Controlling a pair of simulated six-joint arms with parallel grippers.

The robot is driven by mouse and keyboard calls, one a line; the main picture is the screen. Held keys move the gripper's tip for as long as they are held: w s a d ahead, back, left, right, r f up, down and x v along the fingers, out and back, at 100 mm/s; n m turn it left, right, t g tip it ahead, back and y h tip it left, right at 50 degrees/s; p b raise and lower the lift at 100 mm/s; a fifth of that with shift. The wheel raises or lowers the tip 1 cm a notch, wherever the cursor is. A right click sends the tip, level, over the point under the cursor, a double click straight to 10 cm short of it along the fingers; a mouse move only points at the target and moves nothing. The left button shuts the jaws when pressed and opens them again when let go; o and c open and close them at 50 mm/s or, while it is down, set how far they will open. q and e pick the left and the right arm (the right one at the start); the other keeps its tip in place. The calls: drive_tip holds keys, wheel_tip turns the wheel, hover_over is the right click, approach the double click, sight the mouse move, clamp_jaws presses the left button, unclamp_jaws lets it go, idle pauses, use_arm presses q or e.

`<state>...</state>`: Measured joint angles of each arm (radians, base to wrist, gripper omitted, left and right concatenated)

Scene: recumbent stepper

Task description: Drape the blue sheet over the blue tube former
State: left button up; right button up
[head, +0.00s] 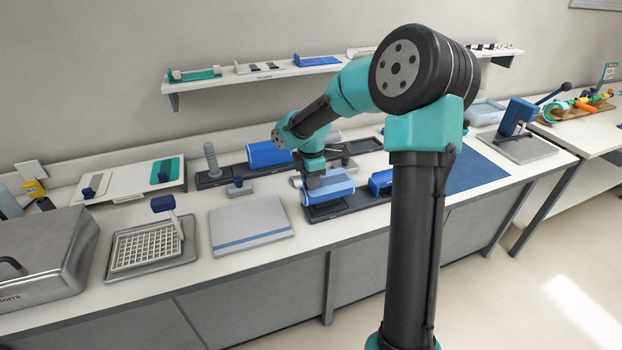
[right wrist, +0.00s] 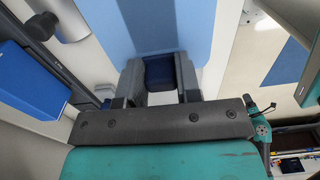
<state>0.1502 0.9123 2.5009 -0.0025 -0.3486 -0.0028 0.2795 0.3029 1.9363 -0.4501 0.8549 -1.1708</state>
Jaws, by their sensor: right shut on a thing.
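My right gripper (head: 313,181) is down at a light blue, curved sheet-like piece (head: 336,190) on a dark base in the head view. In the right wrist view its fingers (right wrist: 160,88) are shut on a dark blue tab (right wrist: 158,70). The tab adjoins the light blue sheet (right wrist: 98,22), which has a darker blue band down its middle. I cannot tell how much of a tube former lies hidden under the sheet. Another blue tube (head: 266,155) lies behind and left on a dark base, apart from the gripper. My left gripper is not in view.
A small blue block-like part (head: 381,181) is just right of the sheet. A pale flat board (head: 250,222) and a wire-grid tray (head: 148,250) lie to the left. A dark blue mat (head: 470,172) is at the right. A grey post (head: 211,160) stands behind.

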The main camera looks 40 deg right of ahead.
drive_tip(key=shift+f, duration=0.3)
drive_tip(key=shift+c, duration=0.4)
drive_tip(key=o, duration=1.4)
drive_tip(key=shift+r, duration=0.1)
drive_tip(key=shift+r, duration=3.45)
drive_tip(key=shift+r, duration=0.1)
wheel_tip(320, 180, up, 17)
drive_tip(key=shift+r, duration=0.1)
